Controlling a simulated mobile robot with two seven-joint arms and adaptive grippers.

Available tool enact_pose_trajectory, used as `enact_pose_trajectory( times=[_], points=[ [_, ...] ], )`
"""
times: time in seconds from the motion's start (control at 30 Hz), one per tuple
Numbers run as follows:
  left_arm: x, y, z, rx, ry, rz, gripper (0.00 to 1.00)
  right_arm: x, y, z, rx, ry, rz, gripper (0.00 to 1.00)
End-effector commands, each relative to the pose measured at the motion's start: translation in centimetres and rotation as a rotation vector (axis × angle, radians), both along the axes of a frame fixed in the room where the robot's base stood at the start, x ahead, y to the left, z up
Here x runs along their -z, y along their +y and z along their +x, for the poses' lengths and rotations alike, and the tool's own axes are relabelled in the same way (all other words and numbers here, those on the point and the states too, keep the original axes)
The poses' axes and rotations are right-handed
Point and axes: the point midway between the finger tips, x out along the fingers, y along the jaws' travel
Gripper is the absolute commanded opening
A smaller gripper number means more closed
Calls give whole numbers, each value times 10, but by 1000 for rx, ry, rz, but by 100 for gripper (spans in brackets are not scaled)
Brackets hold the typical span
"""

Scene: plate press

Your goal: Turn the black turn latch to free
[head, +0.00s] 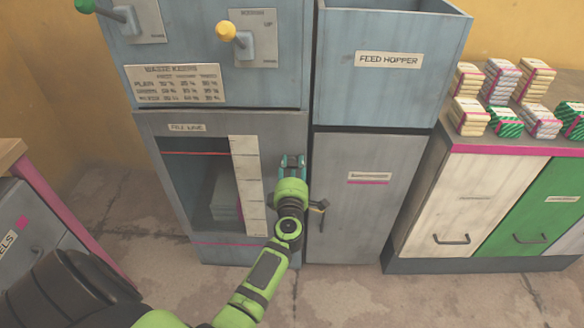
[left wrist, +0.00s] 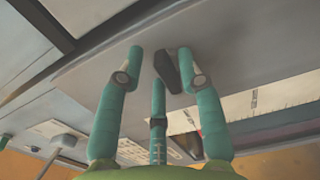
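In the left wrist view a black latch (left wrist: 167,72) sits on the grey panel, between the fingertips of my left gripper (left wrist: 160,75). It lies close to the right-hand finger; I cannot tell whether they touch. The teal fingers are spread apart and not closed on it. In the head view my left gripper (head: 291,163) is at the grey front strip right of the white scale, and it hides the latch's spot. A small dark handle (head: 318,207) shows just right of my wrist, on the grey door. My right gripper is not in view.
The grey door (head: 362,215) stands under the feed hopper (head: 385,75). An open bay (head: 205,180) lies left of my gripper. A yellow-knobbed lever (head: 232,34) is above. A counter with several wrapped stacks (head: 500,82) stands right. The floor in front is clear.

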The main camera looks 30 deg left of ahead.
Motion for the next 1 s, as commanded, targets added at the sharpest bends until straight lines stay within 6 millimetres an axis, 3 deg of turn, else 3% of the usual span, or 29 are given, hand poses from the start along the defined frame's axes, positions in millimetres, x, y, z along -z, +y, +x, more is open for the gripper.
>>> enact_pose_trajectory(
  times=[0.27, 0.43, 0.8, 1.0],
  points=[
    [0, 1, 0, -2, 1, 1, 44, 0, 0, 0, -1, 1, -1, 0],
    [2, -6, -11, -1, 3, -3, 44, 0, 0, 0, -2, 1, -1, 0],
    [1, -46, -75, 0, 2, 0, 44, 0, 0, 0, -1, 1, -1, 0],
    [0, -60, -97, 0, 0, 0, 44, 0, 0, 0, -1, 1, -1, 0]
  ],
)
